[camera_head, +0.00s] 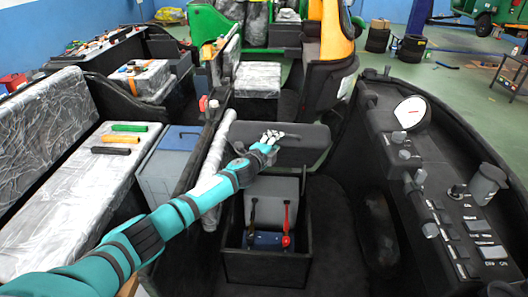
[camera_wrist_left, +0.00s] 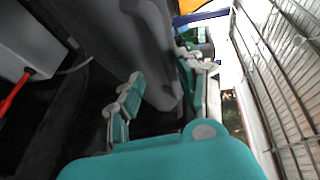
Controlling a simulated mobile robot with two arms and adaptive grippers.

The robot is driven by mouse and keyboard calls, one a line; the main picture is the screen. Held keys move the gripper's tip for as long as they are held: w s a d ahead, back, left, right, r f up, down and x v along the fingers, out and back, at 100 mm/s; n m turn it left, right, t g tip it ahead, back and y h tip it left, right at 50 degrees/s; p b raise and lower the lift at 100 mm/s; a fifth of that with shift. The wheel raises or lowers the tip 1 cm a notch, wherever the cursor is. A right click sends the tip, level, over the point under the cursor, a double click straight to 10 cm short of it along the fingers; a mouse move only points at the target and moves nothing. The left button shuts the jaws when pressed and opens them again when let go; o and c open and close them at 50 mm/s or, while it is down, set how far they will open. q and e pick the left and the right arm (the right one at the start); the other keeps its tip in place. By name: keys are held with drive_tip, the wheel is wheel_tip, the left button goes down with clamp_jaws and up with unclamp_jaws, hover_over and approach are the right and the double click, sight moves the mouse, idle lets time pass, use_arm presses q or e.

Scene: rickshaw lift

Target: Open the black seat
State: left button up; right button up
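The black seat (camera_head: 305,151) is in the middle of the head view, behind an open box (camera_head: 265,268) with its inside exposed. A light grey panel (camera_head: 283,189) stands tilted up between them. My left gripper (camera_head: 275,137) is at the seat's upper edge. In the left wrist view my left gripper (camera_wrist_left: 158,92) has its fingers apart, on either side of a dark slab (camera_wrist_left: 152,45), which appears to be part of the seat. Whether both fingers touch it is unclear. My right gripper is not in view.
The open box holds a blue item with a black handle (camera_head: 252,212) and a red handle (camera_head: 286,238). A control console (camera_head: 440,190) bounds the right side.

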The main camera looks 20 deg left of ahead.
use_arm(q)
drive_tip(key=v, duration=1)
drive_tip(key=shift+c, duration=0.4)
